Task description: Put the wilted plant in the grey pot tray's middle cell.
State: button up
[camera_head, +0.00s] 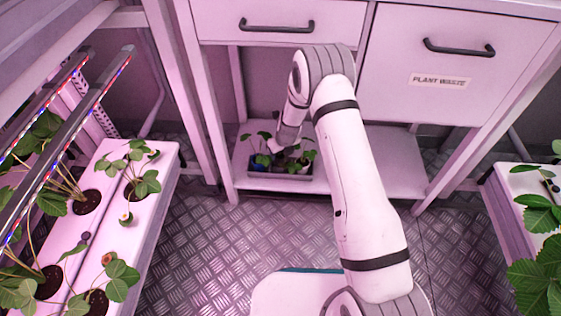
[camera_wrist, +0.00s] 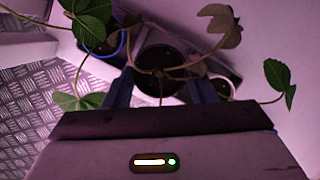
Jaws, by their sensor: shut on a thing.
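The wilted plant (camera_wrist: 222,24) has drooping brownish leaves and thin stems, and it grows from a dark round pot (camera_wrist: 160,58). My gripper (camera_wrist: 161,90) is shut on it, with one dark finger on each side of the pot. In the head view my gripper (camera_head: 276,149) reaches down to the grey pot tray (camera_head: 280,184) on the low shelf. The pot is between two other potted plants, at about the tray's middle cell. My wrist hides much of it in the head view, and I cannot tell whether its base touches the tray.
A blue-rimmed pot (camera_head: 259,162) stands in the tray's left side and a white pot (camera_head: 304,166) in its right. A drawer front (camera_head: 280,20) and a "plant waste" drawer (camera_head: 455,80) hang above. A white planter (camera_head: 150,215) stands left. The shelf's right part (camera_head: 385,175) is clear.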

aim_at(282, 156)
notch_tip(282, 156, down, 4)
jog(key=shift+f+b, duration=0.1)
jog(key=shift+b, duration=0.85)
jog(key=shift+d, duration=0.1)
jog(key=o, duration=1)
jog(key=p+v, duration=0.5)
jog(key=v, duration=0.7)
jog(key=shift+r+p, duration=0.25)
jog(key=shift+p, duration=0.15)
